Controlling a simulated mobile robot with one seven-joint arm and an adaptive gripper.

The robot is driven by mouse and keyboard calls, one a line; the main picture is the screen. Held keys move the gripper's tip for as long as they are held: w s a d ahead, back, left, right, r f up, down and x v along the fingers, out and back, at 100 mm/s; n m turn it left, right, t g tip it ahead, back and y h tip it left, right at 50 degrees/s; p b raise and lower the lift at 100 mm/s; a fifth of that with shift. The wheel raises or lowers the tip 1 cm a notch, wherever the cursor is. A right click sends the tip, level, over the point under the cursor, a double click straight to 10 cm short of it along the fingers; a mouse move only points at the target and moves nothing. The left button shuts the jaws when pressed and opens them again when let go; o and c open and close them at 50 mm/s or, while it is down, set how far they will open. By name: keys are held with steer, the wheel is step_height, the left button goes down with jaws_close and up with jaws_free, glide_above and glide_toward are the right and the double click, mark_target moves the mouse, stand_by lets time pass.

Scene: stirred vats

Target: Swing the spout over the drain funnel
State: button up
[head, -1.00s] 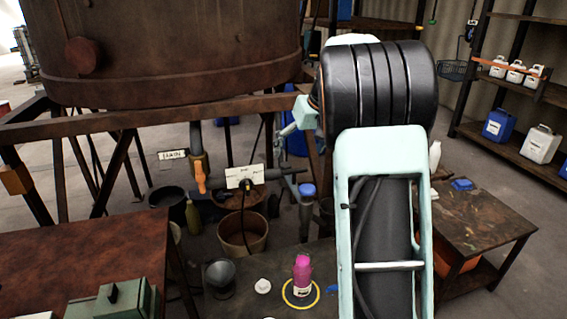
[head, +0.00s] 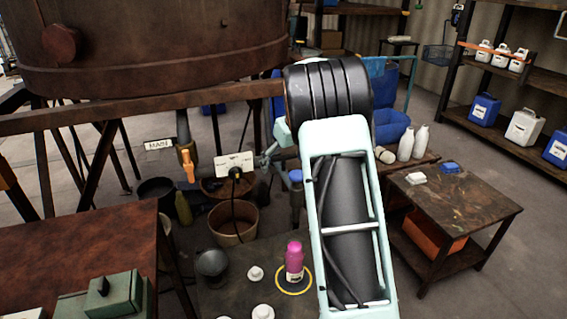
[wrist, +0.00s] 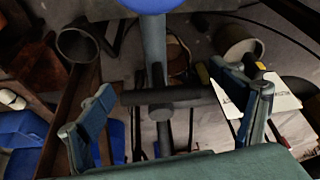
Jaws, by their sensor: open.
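The rusty vat (head: 150,45) fills the upper left of the head view. Below it are an outlet with an orange handle (head: 188,165) and a white card (head: 235,165). My gripper (head: 268,157) is partly hidden behind my arm, near the card's right side. In the wrist view my gripper (wrist: 162,88) is open, with a dark crossbar (wrist: 175,97) on a grey pipe (wrist: 154,50) appearing between its fingers; I cannot tell contact. The bar may belong to the spout. A dark funnel-like vessel (head: 212,263) stands on the front bench; I cannot tell whether it is the drain funnel.
A blue-capped post (head: 296,178) stands close to my arm. A pink bottle (head: 294,262) stands in a yellow ring on the front bench. A tan bucket (head: 233,222) and a black bucket (head: 157,190) are below the vat. A small table (head: 455,205) is at right.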

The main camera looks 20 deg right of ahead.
steer(key=shift+c, duration=0.2)
steer(key=c, duration=1.7)
steer(key=shift+c, duration=0.2)
